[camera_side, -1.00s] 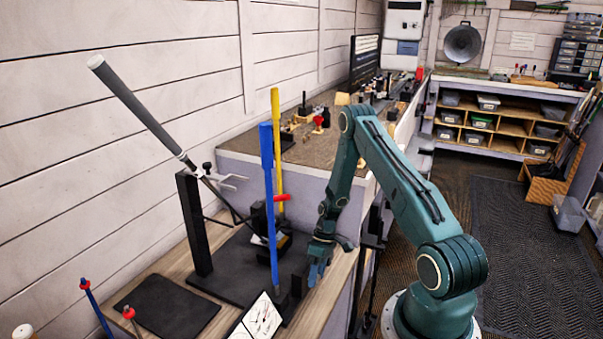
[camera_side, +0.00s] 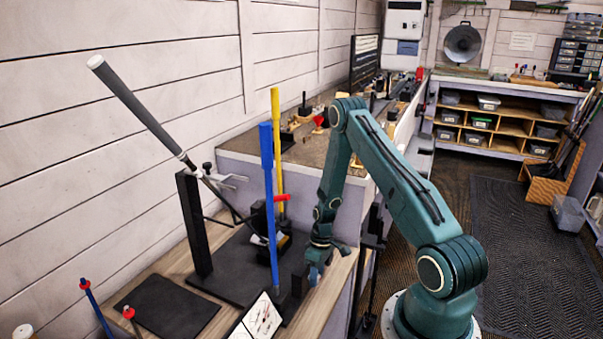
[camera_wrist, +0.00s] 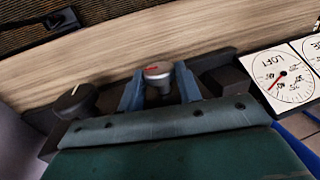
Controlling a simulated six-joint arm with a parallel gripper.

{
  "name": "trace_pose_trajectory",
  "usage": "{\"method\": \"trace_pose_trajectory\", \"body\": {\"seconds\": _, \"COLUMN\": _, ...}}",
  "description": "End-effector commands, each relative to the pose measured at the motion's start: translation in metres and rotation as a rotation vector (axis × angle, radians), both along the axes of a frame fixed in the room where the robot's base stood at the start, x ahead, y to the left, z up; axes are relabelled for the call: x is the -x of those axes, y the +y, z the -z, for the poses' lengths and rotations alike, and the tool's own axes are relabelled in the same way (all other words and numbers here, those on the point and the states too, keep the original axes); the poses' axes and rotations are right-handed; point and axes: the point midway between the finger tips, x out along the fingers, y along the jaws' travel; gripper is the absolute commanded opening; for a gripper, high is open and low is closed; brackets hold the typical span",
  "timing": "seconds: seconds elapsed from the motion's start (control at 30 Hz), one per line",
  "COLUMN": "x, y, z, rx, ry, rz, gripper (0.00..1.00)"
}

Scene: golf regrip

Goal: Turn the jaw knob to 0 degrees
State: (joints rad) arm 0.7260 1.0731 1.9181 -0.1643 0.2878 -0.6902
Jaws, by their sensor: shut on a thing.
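In the wrist view a small round silver-topped knob (camera_wrist: 158,72) with a red mark stands between my two blue-grey fingertips. My gripper (camera_wrist: 160,88) is shut on this knob. A black knob (camera_wrist: 75,100) with a white pointer line lies to its left. No label shows which of them is the jaw knob, and no degree scale is readable around either. In the side view my gripper (camera_side: 316,272) points down at the bench's front edge, right of the blue-gripped club shaft (camera_side: 268,190). The held knob is hidden there.
A LOFT dial card (camera_wrist: 282,77) lies right of my gripper, with part of another beside it. In the side view a grey-gripped club (camera_side: 140,110) leans over the black stand (camera_side: 195,225). A yellow rod (camera_side: 277,140) stands behind the blue one.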

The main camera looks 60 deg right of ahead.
Motion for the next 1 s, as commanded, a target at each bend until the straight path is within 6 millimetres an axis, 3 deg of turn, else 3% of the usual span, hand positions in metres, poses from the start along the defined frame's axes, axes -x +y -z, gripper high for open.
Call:
{"method": "trace_pose_trajectory", "body": {"seconds": 0.6, "x": -0.0007, "y": 0.0105, "z": -0.0001, "rx": 0.474, "ry": -0.002, "rz": -0.007, "gripper": 0.12}}
{"method": "trace_pose_trajectory", "body": {"seconds": 1.0, "x": -0.0004, "y": 0.0115, "z": 0.0008, "rx": 0.604, "ry": 0.000, "rz": -0.001, "gripper": 0.11}}
